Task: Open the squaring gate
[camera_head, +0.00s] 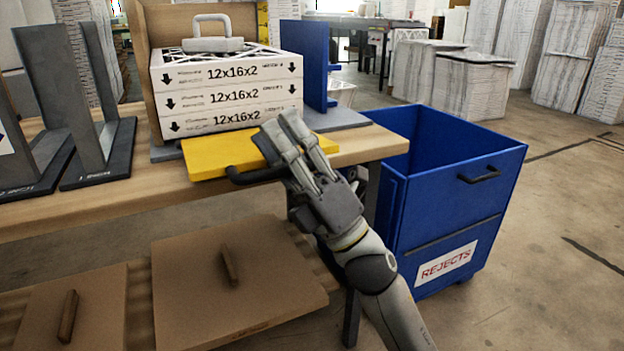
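The squaring gate is a yellow panel (212,152) with a dark handle (250,177) along its front edge. It lies about flat at the bench's front edge, before a stack of white filters (230,98) marked 12x16x2. My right gripper (280,121) reaches in from the lower right. Its fingers lie close together across the right part of the gate and hide the handle's right end. I cannot tell whether they touch or hold the handle. My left gripper is not in view.
A metal block with a handle (212,38) sits on the stack. A blue upright plate (305,62) stands right of it. Grey angled stands (90,130) are at left. A blue REJECTS bin (425,222) stands right of the bench. Brown lidded boxes (190,290) sit below.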

